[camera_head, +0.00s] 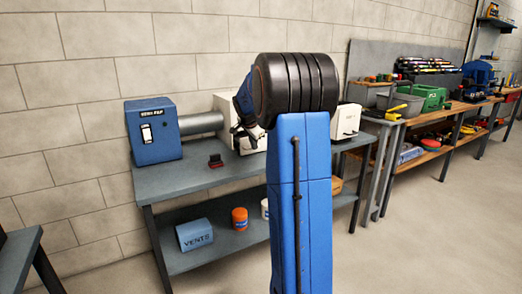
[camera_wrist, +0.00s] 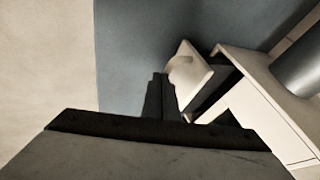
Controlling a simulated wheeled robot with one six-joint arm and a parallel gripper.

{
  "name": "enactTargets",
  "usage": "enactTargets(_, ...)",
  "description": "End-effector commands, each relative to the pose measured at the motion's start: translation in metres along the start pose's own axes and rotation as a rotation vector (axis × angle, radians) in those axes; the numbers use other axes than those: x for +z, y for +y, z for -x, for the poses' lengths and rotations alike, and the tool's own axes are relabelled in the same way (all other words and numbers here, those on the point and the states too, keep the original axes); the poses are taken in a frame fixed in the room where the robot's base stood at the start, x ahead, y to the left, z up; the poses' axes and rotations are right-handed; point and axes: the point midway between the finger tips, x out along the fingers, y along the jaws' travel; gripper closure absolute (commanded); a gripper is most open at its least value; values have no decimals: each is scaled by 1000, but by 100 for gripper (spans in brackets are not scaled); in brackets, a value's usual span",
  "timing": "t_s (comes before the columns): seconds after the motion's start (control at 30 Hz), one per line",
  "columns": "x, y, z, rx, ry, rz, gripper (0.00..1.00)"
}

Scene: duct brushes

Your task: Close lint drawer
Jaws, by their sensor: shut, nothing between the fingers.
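The lint drawer (camera_wrist: 195,78) shows in the wrist view as a pale front panel with a round knob, standing out from a cream cabinet (camera_wrist: 262,105). A dark gap shows between panel and cabinet, so the drawer is open. My gripper (camera_wrist: 160,82) is shut and empty, its dark fingertips just beside the panel; I cannot tell whether they touch it. In the head view my gripper (camera_head: 243,133) is in front of the cream cabinet (camera_head: 222,104), and my arm hides much of that cabinet and the drawer.
A grey pipe (camera_head: 201,123) joins the cabinet to a blue fan box (camera_head: 153,132) on the grey bench (camera_head: 175,180). A small dark red-and-black object (camera_head: 215,161) lies near the bench front. A blue vent block (camera_head: 194,235) and orange jar (camera_head: 239,218) stand on the lower shelf.

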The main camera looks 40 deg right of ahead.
Motion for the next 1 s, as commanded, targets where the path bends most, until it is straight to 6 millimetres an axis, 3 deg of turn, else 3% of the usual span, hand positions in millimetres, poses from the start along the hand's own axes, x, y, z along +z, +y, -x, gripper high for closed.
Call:
enactTargets(0.2,0,-43,-23,2,-1,1,100)
enactTargets(0.4,-1,-68,-34,2,-1,0,100)
enactTargets(0.63,-1,-78,-39,2,-1,0,100)
enactTargets(1.0,-1,-80,-40,1,-1,0,100)
